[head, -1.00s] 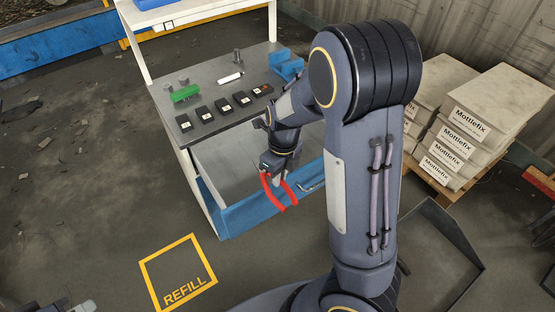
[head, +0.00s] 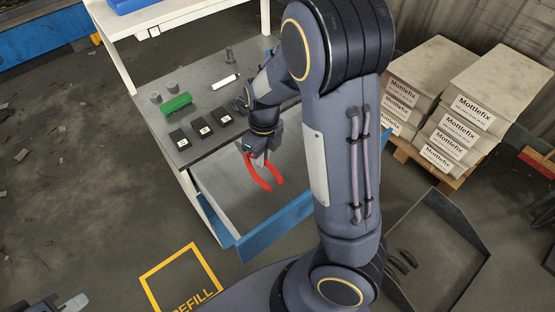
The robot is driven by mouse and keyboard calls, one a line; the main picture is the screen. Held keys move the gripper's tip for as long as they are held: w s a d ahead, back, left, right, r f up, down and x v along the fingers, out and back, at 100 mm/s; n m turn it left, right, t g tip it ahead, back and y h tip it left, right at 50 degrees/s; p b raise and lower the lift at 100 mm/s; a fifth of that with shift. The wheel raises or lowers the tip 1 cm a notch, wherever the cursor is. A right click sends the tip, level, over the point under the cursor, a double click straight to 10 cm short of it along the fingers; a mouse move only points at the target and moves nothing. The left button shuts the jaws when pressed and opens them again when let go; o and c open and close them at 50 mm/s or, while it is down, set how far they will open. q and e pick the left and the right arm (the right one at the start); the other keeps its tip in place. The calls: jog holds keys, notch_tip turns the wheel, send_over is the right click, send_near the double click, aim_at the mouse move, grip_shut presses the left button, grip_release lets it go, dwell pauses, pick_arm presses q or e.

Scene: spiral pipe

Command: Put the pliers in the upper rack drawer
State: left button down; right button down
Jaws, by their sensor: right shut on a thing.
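The pliers with red handles (head: 266,177) hang from my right gripper (head: 262,158), which is shut on them. They are over the open blue-fronted drawer (head: 236,184) under the grey worktop. The drawer's grey inside shows in part; my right arm hides its right side. From this view I cannot tell how high the pliers are above the drawer floor. My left gripper (head: 74,304) is only partly in view at the bottom left corner, away from the rack, and its jaw opening is unclear.
The worktop (head: 165,125) holds black labelled boxes (head: 202,128), a green block (head: 176,102) and a white marker-like item (head: 225,82). Mottlefix sacks (head: 475,105) stand on a pallet at the right. A dark open tray (head: 425,250) lies on the floor. A yellow REFILL square (head: 165,268) marks clear floor.

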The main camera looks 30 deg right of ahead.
jog(key=shift+w+f+b, duration=0.3)
jog(key=shift+f+b, duration=0.3)
jog(key=shift+f, duration=0.15)
jog(key=shift+s+f+b, duration=0.15)
jog(key=shift+f+b, duration=0.1)
jog(key=shift+b, duration=0.05)
jog(key=b, duration=0.5)
send_over(265, 194)
notch_tip(265, 194, down, 5)
jog(key=f+b, duration=0.2)
jog(key=f, duration=0.8)
jog(key=shift+d+b, duration=0.2)
jog(key=shift+b, duration=0.15)
jog(key=shift+f, duration=0.1)
